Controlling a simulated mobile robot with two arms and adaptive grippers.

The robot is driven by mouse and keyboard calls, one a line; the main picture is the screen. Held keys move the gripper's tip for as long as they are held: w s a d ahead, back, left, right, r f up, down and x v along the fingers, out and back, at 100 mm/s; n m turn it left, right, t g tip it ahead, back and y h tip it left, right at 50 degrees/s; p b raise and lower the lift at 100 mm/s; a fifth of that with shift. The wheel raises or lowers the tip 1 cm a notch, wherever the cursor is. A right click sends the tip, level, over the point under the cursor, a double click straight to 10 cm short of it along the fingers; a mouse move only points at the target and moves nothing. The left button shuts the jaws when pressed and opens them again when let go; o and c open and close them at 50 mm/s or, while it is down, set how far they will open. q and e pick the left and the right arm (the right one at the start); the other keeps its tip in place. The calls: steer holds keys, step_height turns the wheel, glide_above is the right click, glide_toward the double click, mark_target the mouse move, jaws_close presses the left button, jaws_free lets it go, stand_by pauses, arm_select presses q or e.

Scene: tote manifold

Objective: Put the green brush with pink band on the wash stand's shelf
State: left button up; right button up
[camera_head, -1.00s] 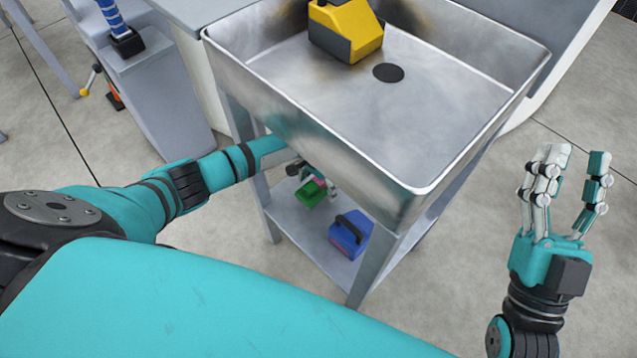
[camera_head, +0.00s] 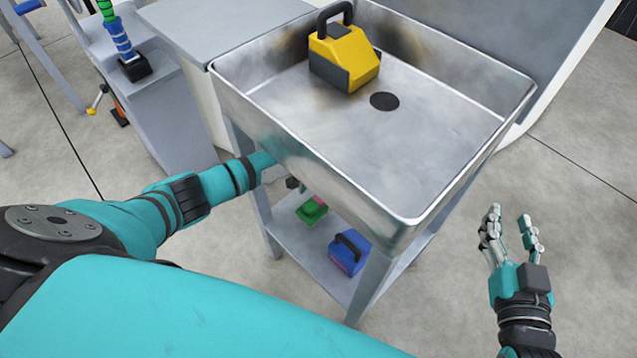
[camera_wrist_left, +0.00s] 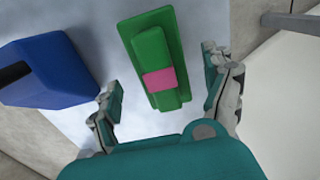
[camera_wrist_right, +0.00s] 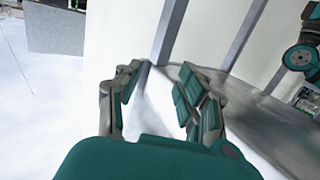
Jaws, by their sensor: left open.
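The green brush with pink band (camera_head: 312,210) lies on the wash stand's lower shelf (camera_head: 325,275), under the sink basin. In the left wrist view the green brush (camera_wrist_left: 158,65) rests on the pale shelf, its pink band facing up. My left gripper (camera_wrist_left: 165,100) is open, its fingers on either side of the brush's near end and apart from it. In the head view the basin mostly hides my left gripper. My right gripper (camera_head: 508,225) is open and empty in the air to the right of the stand; it also shows in the right wrist view (camera_wrist_right: 155,85).
The basin's front wall and the stand's legs are close to my left arm. Floor to the right is clear.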

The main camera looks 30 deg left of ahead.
arm_select(q)
step_height(320, 180, up, 2)
steer(key=shift+r+p, duration=0.15)
steer(key=shift+p, duration=0.95)
step_height(320, 180, up, 2)
steer(key=p, duration=0.2)
steer(key=shift+r+p, duration=0.15)
steer(key=shift+p, duration=0.25)
arm_select(e)
steer(key=s+d+f+g+h, duration=0.1)
steer(key=s+d+f+g, duration=0.2)
steer(key=s+f+g, duration=0.3)
steer(key=s+d+f+g+h, duration=0.2)
steer(key=s+f+g, duration=0.4)
steer(key=s, duration=0.4)
steer(key=shift+d+f+m+g+h, duration=0.3)
steer(key=shift+d+f+g, duration=0.15)
steer(key=shift+d, duration=0.2)
steer(key=shift+s, duration=0.1)
